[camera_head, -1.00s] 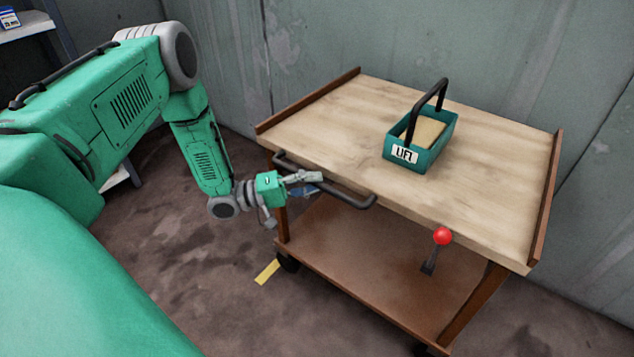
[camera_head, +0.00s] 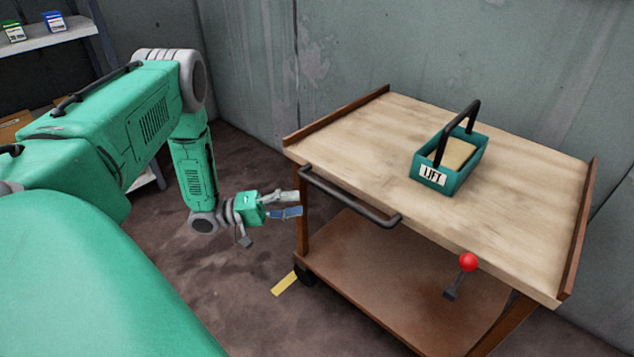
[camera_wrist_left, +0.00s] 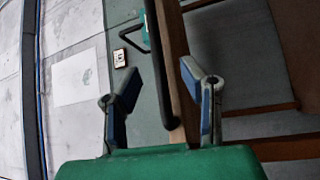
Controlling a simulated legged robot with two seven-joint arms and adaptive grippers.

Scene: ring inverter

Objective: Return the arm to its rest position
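My left gripper (camera_head: 297,204) is in the middle of the head view, left of the wooden cart (camera_head: 365,140) and its dark handle bar (camera_head: 350,196). Its two fingers are spread with nothing between them, and it stands apart from the bar. In the left wrist view the open gripper (camera_wrist_left: 160,74) shows two blue-padded fingers, with the dark handle bar (camera_wrist_left: 160,70) beyond, lined up between them. My left arm is bent, its forearm hanging down from the elbow. My right gripper is not in view.
On the cart top stands a teal carrier (camera_head: 447,165) marked "LIFT" with a black handle. A red-knobbed lever (camera_head: 468,262) is at the cart's front edge. A shelf (camera_head: 45,36) with small boxes is at upper left. Walls stand behind.

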